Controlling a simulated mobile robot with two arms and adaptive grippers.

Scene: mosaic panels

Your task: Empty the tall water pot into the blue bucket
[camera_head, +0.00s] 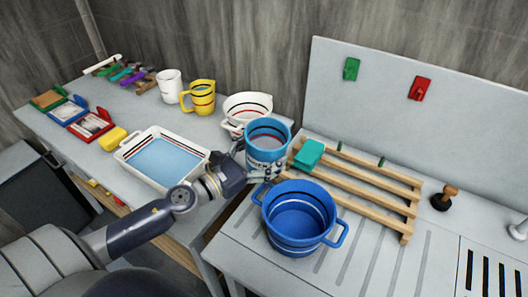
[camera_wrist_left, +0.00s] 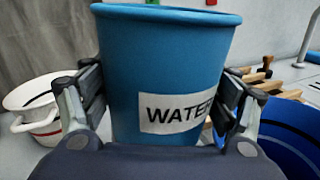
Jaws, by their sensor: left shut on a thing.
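The tall blue water pot (camera_head: 266,150) is upright in the head view, with water visible inside near its top. In the left wrist view the pot (camera_wrist_left: 160,70) fills the middle, with a white label reading "WATER". My left gripper (camera_head: 243,160) is shut on the pot, with one finger on each side of it in the wrist view (camera_wrist_left: 160,105). The blue bucket (camera_head: 297,222) stands just in front and to the right of the pot; it looks empty. Part of the bucket shows at the right in the wrist view (camera_wrist_left: 283,132). My right gripper is not in view.
A wooden slatted rack (camera_head: 370,188) with a teal block (camera_head: 308,154) lies behind the bucket. A white tray of water (camera_head: 128,149), a white bowl (camera_head: 240,110), a yellow jug (camera_head: 202,97) and a white mug (camera_head: 169,87) stand on the left table. A stamp (camera_head: 443,200) stands at right.

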